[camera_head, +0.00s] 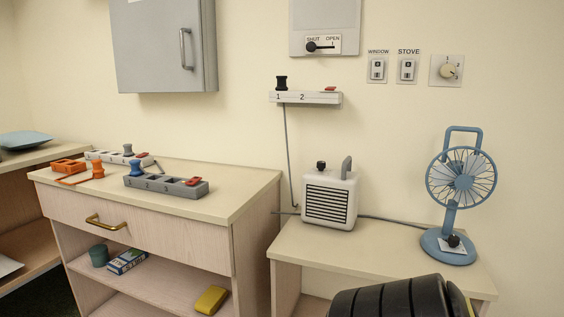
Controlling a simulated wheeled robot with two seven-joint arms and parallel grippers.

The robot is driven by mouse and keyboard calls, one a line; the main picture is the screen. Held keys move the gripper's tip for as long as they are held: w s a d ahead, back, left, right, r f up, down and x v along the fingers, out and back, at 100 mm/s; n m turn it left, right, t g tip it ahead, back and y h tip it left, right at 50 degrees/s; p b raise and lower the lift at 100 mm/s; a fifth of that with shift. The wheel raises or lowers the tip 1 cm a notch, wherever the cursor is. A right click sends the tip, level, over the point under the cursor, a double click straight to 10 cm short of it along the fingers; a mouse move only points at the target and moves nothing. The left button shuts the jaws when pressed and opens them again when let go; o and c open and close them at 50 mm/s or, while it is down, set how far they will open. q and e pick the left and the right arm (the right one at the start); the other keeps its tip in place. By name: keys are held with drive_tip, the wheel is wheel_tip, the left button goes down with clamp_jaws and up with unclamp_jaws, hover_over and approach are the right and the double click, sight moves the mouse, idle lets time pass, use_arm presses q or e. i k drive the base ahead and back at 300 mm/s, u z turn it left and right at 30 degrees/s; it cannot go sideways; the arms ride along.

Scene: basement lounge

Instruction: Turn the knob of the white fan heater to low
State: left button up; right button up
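The white fan heater (331,181) stands upright on the low wooden table at the right, with its black slatted grille facing forward. A small dark knob (321,166) sits on its top, towards the left. A grey handle or lever (346,167) rises from its top at the right. The knob's setting and any marks around it are too small to read.
A blue desk fan (449,246) stands right of the heater. A drawer cabinet (251,187) with power strips stands left. A wall socket strip (327,98) hangs above the heater.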

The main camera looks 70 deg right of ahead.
sight(321, 164)
drive_tip(key=i, duration=1.4)
drive_tip(key=z, duration=1.9)
